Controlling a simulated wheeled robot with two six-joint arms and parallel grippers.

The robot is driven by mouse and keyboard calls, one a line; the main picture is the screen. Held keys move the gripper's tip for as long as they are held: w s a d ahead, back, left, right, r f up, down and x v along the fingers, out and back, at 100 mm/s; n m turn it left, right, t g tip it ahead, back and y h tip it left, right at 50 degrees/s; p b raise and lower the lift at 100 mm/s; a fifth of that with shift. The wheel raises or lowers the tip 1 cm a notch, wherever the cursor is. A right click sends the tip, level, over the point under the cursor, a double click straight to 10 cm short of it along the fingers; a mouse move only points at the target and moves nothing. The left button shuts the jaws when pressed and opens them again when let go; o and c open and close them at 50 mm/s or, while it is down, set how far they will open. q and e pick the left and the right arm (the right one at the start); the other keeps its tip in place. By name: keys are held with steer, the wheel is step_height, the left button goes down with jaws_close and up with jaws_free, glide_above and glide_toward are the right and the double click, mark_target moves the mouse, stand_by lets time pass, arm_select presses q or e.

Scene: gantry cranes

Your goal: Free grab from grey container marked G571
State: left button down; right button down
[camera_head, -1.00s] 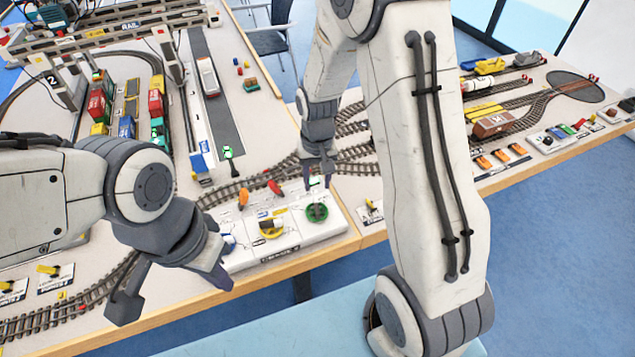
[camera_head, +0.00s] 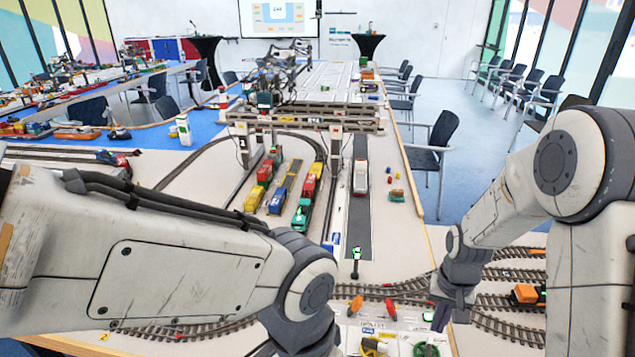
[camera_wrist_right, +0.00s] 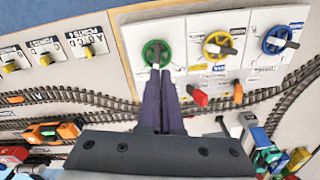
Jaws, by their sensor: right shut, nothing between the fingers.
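I can make out no grey container and no G571 marking. The gantry crane (camera_head: 300,120) spans the tracks, with red, green, yellow and blue containers on wagons before it. A white control panel shows a green handwheel (camera_wrist_right: 157,53), a yellow one (camera_wrist_right: 222,44) and a blue one (camera_wrist_right: 279,40). A red lever (camera_wrist_right: 200,97) and an orange lever (camera_wrist_right: 238,94) sit beside them. My right gripper (camera_wrist_right: 161,78) is shut and empty, its tips at the green wheel's near edge; contact is unclear. It also shows in the head view (camera_head: 440,318). My left gripper is below the frame.
A white truck (camera_head: 360,177) stands on the grey road strip (camera_head: 355,220). A small signal post with a green top (camera_head: 357,254) stands at its near end. Tracks cross the table near the panel. Chairs (camera_head: 432,150) stand along the right side.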

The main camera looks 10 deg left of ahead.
steer(key=s+a+r+n, duration=0.5)
steer(key=s+a+r, duration=0.5)
steer(key=s+a, duration=0.1)
steer(key=s+a+r+n, duration=0.1)
steer(key=s+r+n, duration=0.1)
steer(key=s, duration=0.3)
steer(key=s+a+r+n+y, duration=0.1)
steer(key=s+n, duration=0.1)
steer(key=s, duration=0.4)
steer(key=shift+s+r+n, duration=0.3)
steer(key=shift+r, duration=0.05)
